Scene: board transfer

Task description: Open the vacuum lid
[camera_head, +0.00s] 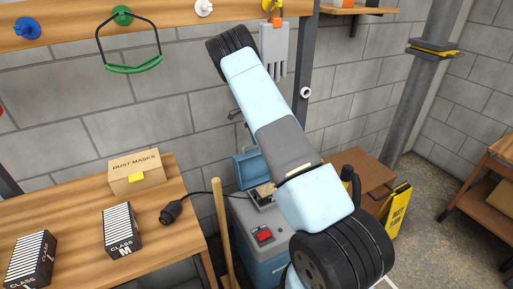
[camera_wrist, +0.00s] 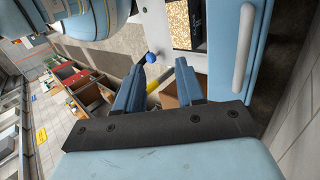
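The vacuum (camera_head: 258,257) is a grey and blue box with a red switch, standing on the floor right of the workbench. Its light-blue lid (camera_head: 247,168) stands raised at the back, and a tan filter (camera_head: 263,191) shows in the opening. In the wrist view the lid (camera_wrist: 228,60) is at the upper right with a pale handle (camera_wrist: 243,45), beside the tan filter (camera_wrist: 180,18). My gripper (camera_wrist: 160,78) has its two blue fingers apart with nothing held between them, apart from the handle. In the head view my arm hides part of the vacuum, and I cannot make out the fingers.
The workbench (camera_head: 75,220) holds a dust-mask box (camera_head: 137,172), two black filter boxes and a black plug (camera_head: 173,210) on a cable. A wooden pole (camera_head: 222,225) leans beside the vacuum. A yellow sign (camera_head: 397,212) stands to the right. A block wall is behind.

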